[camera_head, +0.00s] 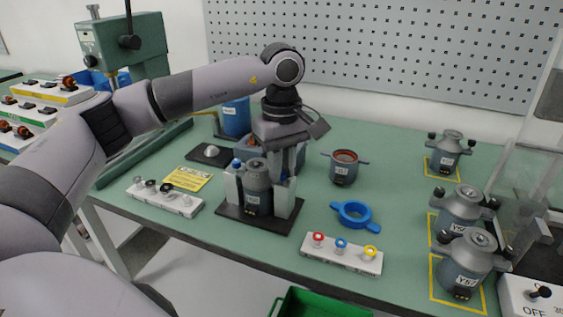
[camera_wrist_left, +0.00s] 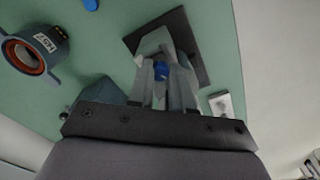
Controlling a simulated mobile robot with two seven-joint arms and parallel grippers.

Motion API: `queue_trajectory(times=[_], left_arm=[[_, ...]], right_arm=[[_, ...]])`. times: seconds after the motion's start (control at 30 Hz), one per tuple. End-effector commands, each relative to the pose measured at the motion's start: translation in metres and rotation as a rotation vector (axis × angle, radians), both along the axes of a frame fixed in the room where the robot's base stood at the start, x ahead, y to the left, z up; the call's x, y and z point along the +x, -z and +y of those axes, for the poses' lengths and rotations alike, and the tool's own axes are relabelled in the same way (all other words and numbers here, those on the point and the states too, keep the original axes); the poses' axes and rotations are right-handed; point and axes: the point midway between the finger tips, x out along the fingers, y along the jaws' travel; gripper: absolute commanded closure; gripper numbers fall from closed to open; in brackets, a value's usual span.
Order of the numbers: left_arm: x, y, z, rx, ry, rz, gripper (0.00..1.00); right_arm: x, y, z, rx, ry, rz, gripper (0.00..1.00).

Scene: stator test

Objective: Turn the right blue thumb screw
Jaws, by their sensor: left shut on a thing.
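The fixture is a black base plate (camera_head: 233,213) with two pale uprights and a grey stator (camera_head: 257,188) between them. A left blue thumb screw (camera_head: 237,164) tops the left upright. My left gripper (camera_head: 288,172) reaches down over the right upright (camera_head: 286,198), fingers pointing down. It is shut on the right blue thumb screw, which shows as a blue knob (camera_wrist_left: 161,70) between the fingertips in the left wrist view. In the head view the gripper mostly hides this screw. My right gripper is not in view.
A grey stator with an orange ring (camera_head: 343,168) stands right of the fixture. A blue ring (camera_head: 355,214) and a white strip with coloured rings (camera_head: 341,254) lie nearer the front edge. Several stators stand on yellow-marked squares at right.

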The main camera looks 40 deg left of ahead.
Motion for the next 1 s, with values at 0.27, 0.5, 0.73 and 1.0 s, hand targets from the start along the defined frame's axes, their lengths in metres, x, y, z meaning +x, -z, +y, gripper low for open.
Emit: queue_trajectory(times=[0.27,0.5,0.73,1.0], left_arm=[[-0.0001,-0.0005,-0.0007,-0.001,0.146,0.0,1.0],[0.0001,-0.0007,-0.0007,-0.001,0.198,-0.002,1.0],[0.0001,-0.0007,-0.0007,-0.002,0.206,-0.001,1.0],[0.0001,-0.0006,-0.0007,-0.002,0.204,-0.001,0.61]], right_arm=[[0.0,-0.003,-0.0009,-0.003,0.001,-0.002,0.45],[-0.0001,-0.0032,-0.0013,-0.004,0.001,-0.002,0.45],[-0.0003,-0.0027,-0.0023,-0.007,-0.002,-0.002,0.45],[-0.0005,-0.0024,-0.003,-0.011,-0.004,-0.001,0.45]])
